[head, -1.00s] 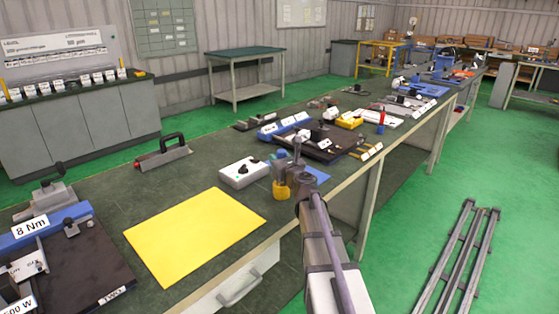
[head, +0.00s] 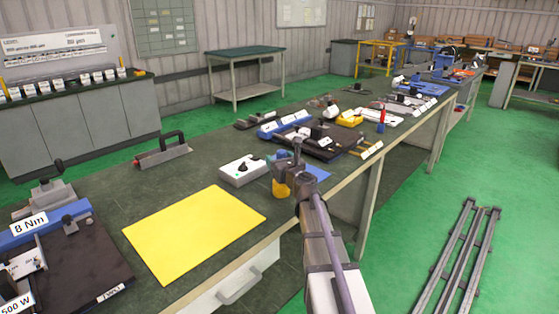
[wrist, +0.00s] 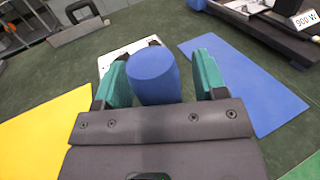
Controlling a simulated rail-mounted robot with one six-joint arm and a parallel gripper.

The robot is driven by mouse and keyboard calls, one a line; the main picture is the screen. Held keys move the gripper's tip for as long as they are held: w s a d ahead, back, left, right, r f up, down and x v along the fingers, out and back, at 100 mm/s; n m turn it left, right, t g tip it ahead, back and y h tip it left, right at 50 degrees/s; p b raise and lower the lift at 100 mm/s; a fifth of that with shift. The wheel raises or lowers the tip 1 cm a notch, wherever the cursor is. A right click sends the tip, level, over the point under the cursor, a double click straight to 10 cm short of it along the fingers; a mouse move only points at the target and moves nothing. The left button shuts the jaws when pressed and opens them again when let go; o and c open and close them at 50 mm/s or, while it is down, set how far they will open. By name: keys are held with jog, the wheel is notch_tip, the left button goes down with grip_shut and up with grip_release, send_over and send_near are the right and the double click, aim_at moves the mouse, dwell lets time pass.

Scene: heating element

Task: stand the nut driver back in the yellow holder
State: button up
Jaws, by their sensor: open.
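The nut driver shows as a blue handle (wrist: 153,76) in the wrist view, seen end-on from above between the fingers. In the head view the blue handle (head: 281,157) is upright, directly above the yellow holder (head: 281,188), at the bench's front edge. Its shaft is not visible, and I cannot tell how deep it sits. My gripper (wrist: 158,80) is open, with one teal finger on each side of the handle. A gap shows on the right side; the left finger looks close to the handle. My gripper hides the holder in the wrist view.
A white box (head: 243,170) with a black knob stands just behind left of the holder. A yellow sheet (head: 195,230) lies to the left and a blue mat (wrist: 245,85) to the right. A dark fixture (head: 318,145) stands farther back. Bare bench lies behind the white box.

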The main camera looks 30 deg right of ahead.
jog(key=s, duration=1)
jog(key=shift+s+a, duration=0.15)
jog(key=shift+s, duration=0.2)
